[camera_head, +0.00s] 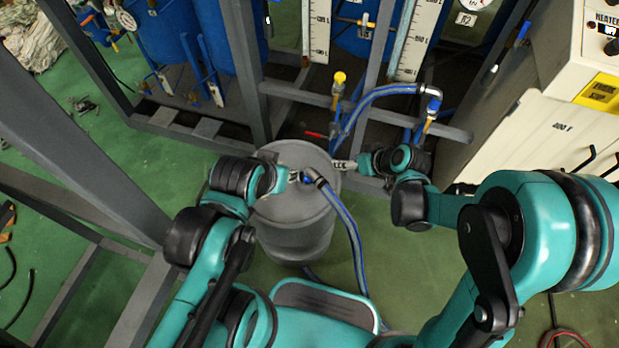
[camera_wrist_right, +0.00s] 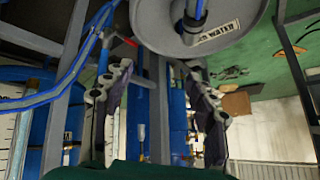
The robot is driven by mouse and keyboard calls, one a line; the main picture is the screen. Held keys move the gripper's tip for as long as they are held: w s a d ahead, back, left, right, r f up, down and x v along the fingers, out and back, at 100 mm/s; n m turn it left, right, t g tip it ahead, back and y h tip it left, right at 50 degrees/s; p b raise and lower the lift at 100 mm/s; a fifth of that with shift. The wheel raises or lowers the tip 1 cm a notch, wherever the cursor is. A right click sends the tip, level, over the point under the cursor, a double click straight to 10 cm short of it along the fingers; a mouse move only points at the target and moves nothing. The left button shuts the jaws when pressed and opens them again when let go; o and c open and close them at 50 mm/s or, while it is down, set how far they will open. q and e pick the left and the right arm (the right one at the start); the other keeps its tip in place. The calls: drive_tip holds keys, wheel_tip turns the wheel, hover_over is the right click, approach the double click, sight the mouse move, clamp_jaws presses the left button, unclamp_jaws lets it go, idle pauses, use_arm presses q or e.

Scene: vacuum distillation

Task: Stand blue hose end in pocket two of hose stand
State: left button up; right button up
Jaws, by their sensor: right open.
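A blue hose (camera_head: 348,232) rises from the floor in front of a grey drum (camera_head: 295,238) and bends over its lid. Its dark-collared end (camera_head: 315,178) is at the lid, beside my left gripper (camera_head: 299,177). I cannot tell whether those fingers hold it. My right gripper (camera_head: 342,165) reaches in from the right at the lid's right edge, apart from the left gripper. In the right wrist view its jaws (camera_wrist_right: 155,105) are open with nothing between them. That view also shows a blue-ringed hose or pipe (camera_wrist_right: 196,18) at the lid. I cannot make out a numbered hose stand pocket.
Another blue hose (camera_head: 375,96) arches behind the drum between valve fittings, near a yellow knob (camera_head: 339,78) and a red lever (camera_head: 316,135). Grey frame posts (camera_head: 246,70) and blue tanks stand behind. A white heater cabinet (camera_head: 545,130) is at right. Green floor is open at left.

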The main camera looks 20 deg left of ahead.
sight(314, 170)
drive_tip(key=a+f+n+y, duration=0.1)
drive_tip(key=a+f, duration=0.3)
drive_tip(key=a+f+n+g, duration=0.1)
drive_tip(key=a+f, duration=0.3)
drive_tip(key=f, duration=0.1)
drive_tip(key=shift+a+f+y, duration=0.2)
drive_tip(key=shift+a+y, duration=0.05)
drive_tip(key=shift+y, duration=0.15)
drive_tip(key=b+x, duration=0.3)
drive_tip(key=x, duration=0.2)
drive_tip(key=shift+a+f, duration=0.2)
drive_tip(key=shift+f, duration=0.05)
drive_tip(key=shift+r, duration=0.1)
clamp_jaws()
